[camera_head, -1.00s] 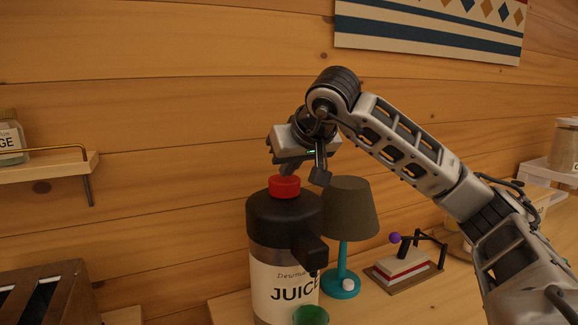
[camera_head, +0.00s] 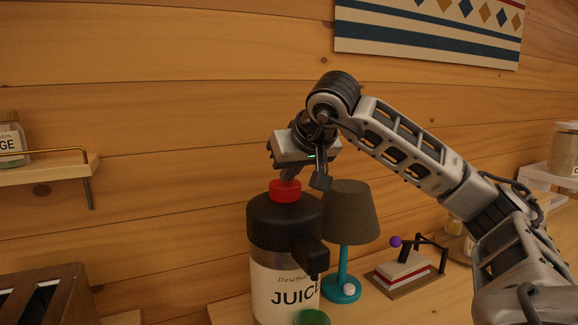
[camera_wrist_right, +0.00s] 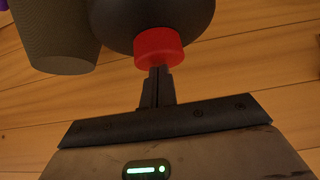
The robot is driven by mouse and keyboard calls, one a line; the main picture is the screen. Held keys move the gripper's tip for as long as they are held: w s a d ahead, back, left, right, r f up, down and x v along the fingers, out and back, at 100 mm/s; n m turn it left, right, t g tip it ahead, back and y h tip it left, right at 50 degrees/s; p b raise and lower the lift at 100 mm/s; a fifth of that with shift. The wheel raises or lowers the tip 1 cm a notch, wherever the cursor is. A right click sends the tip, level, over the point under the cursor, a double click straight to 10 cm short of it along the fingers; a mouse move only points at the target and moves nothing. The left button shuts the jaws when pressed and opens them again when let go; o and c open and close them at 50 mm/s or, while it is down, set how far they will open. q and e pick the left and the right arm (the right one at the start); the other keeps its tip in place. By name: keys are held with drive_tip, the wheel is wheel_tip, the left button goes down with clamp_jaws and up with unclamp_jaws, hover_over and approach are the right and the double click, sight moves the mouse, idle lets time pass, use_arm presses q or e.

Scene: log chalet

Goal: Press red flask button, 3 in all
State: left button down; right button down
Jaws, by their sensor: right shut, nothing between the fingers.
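The juice flask (camera_head: 272,225) stands on the counter, with a black top, a spout and a white "JUICE" label. Its red button (camera_head: 285,191) sits on top. My right gripper (camera_head: 289,176) is shut and empty, pointing down with its fingertips at the button's top. In the right wrist view the shut fingers (camera_wrist_right: 158,72) meet the edge of the red button (camera_wrist_right: 159,47); whether the button is pushed in I cannot tell. A green cup (camera_head: 312,317) is under the spout, partly cut off. My left gripper is not in view.
A lamp (camera_head: 349,215) with a teal base stands close right of the flask. A lever device with a purple knob (camera_head: 395,241) is farther right. A wall shelf (camera_head: 60,171) holds a jar at left. A dark slotted box (camera_head: 45,295) is lower left.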

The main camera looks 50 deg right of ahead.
sight(290, 185)
wheel_tip(290, 185, up, 3)
drive_tip(key=shift+r+p, duration=0.1)
drive_tip(key=shift+p, duration=0.7)
drive_tip(key=v, duration=0.9)
drive_tip(key=shift+s+b, duration=0.3)
drive_tip(key=shift+b, duration=0.15)
drive_tip(key=shift+a, duration=0.15)
